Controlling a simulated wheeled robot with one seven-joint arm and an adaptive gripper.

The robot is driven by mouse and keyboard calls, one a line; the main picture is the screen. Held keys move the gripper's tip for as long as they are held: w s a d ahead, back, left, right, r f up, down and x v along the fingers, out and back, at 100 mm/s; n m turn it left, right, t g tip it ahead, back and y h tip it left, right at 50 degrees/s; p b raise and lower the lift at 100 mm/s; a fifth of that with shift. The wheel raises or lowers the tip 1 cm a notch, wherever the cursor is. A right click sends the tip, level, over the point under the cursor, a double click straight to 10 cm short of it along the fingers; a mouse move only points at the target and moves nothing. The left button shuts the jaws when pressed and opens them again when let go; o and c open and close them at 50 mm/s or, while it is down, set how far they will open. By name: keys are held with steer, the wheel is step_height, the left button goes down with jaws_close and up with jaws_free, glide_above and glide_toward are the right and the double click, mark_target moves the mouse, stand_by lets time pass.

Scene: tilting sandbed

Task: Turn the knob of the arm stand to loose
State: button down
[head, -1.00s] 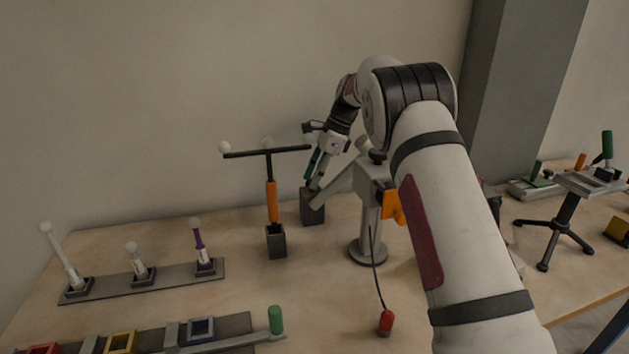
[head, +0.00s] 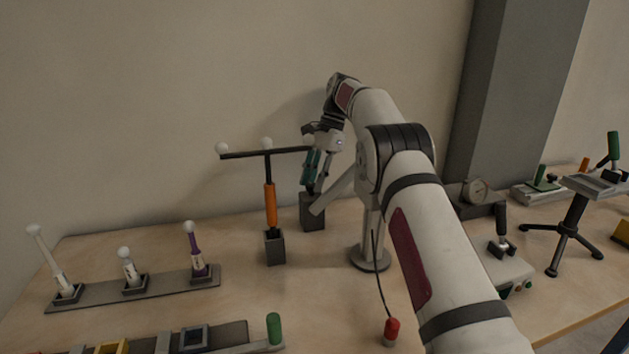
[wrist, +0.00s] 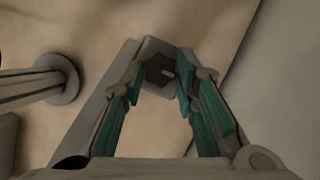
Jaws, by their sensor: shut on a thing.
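The arm stand is a grey post on a round base (head: 370,259), with a pale slanted arm (head: 338,190) running down-left to a dark grey block (head: 312,212). The base also shows at the left of the wrist view (wrist: 68,82). The knob (wrist: 161,71), dark and lobed with a short pale mark, sits at the end of the arm in the wrist view. My gripper (wrist: 160,82) has its green-padded fingers on both sides of the knob, shut on it. In the head view my gripper (head: 313,186) points down above the block and hides the knob.
A T-shaped stand with an orange grip (head: 270,205) is close left of my gripper; its crossbar reaches towards my wrist. A device with a dial gauge (head: 476,191) stands right of my arm. The wall is close behind.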

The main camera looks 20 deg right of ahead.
stand_by(0.3)
steer(key=c, duration=1.2)
jaws_free()
steer(key=shift+c, duration=0.2)
